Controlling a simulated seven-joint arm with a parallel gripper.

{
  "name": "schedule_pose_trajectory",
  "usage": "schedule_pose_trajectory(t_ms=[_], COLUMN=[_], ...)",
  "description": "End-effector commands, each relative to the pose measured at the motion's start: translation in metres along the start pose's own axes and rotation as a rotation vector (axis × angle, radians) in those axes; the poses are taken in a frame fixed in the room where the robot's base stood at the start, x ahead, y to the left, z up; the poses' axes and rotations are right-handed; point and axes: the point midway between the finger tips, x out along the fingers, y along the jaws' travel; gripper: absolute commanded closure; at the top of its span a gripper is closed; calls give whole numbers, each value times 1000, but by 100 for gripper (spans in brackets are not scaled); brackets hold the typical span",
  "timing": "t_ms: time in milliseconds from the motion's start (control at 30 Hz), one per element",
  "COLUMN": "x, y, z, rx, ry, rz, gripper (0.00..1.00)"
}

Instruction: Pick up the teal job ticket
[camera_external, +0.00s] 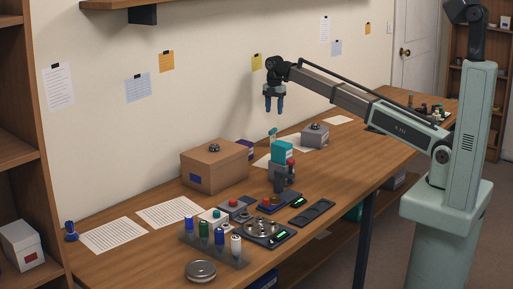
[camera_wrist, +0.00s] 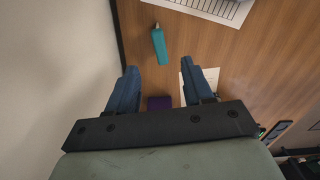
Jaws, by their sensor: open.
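A narrow teal piece (camera_wrist: 159,46) with a small pale tip lies on the wood in the wrist view, just beyond my fingertips. I cannot tell for sure whether it is the job ticket. In the external view a teal block (camera_external: 282,152) stands among the items mid-table, and a small pale teal thing (camera_external: 272,134) shows behind it. My gripper (camera_external: 274,110) hangs high above the back of the table, fingers pointing down. It is open and empty; both blue fingers also show apart in the wrist view (camera_wrist: 159,68). Nothing touches the fingers.
A grey box (camera_external: 315,136) stands to the right. Bottles, a scale and trays crowd the front. A lined sheet (camera_wrist: 215,8) lies on bare wood. The wall (camera_wrist: 50,70) is close at left.

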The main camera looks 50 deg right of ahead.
Motion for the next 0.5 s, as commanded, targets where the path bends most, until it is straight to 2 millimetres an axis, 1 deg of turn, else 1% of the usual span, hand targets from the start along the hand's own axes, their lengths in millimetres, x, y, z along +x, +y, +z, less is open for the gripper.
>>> schedule_pose_trajectory(t_ms=[133, 267, 367, 500], x=[3, 13, 26, 50], y=[0, -1, -1, -1], z=[0, 0, 0, 0], rx=[-41, -43, -42, -41], ry=[0, 0, 0, 0], rz=[0, -2, -2, -3], gripper=[49, 49, 49, 49])
